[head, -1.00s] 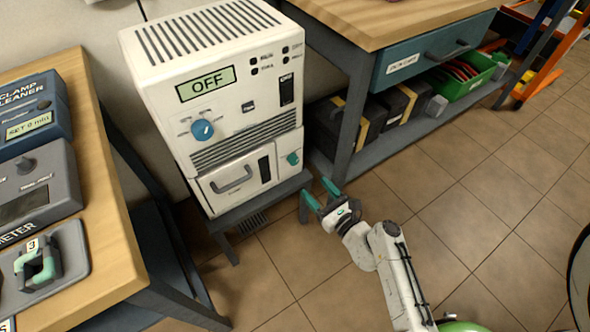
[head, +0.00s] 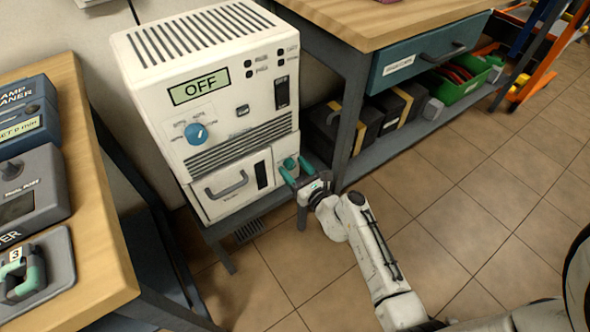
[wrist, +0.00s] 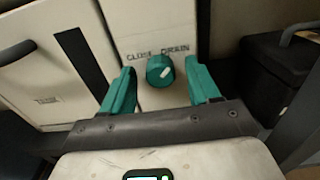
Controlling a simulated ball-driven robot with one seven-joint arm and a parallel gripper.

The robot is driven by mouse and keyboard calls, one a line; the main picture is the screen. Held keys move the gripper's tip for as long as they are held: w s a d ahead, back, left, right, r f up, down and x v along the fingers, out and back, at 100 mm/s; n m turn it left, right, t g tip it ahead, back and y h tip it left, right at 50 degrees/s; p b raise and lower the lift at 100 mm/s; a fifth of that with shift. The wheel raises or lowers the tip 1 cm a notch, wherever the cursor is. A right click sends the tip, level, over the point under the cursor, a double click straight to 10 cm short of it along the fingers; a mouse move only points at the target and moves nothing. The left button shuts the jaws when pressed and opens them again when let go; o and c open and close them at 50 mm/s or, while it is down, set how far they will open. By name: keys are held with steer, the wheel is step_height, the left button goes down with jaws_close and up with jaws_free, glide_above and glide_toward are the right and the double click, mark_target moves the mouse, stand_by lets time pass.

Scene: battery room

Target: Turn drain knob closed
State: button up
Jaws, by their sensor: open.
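The drain knob (wrist: 160,70) is a round teal knob with a white pointer mark on the lower right front of the white machine. In the wrist view the words CLOSE and DRAIN stand above it, and its pointer slants up to the right, toward DRAIN. In the head view the knob (head: 289,163) is partly beside my gripper's fingers. My gripper (head: 294,172) is open. In the wrist view its two teal fingers (wrist: 160,88) stand left and right of the knob, with gaps on both sides. I cannot tell how far the fingertips are from the panel.
The white machine (head: 215,60) shows OFF on its display, with a blue dial (head: 196,133) and a drawer handle (head: 227,185) left of the knob. A workbench leg (head: 350,120) and black cases (head: 345,130) stand close on the right. Open tiled floor (head: 440,210) lies in front.

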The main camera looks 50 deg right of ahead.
steer(key=c, duration=1)
steer(key=shift+c, duration=0.2)
steer(key=n+b, duration=0.1)
steer(key=n, duration=0.2)
steer(key=shift+a+f+b, duration=0.1)
steer(key=shift+f+b, duration=0.05)
steer(key=shift+b, duration=0.25)
steer(key=n+b, duration=0.2)
steer(key=n, duration=0.3)
steer(key=shift+b, duration=0.35)
steer(key=n+b, duration=0.2)
steer(key=n, duration=0.3)
steer(key=shift+a+n, duration=0.1)
steer(key=shift+n, duration=0.3)
steer(key=shift+n+b, duration=0.9)
steer(key=shift+n, duration=1.1)
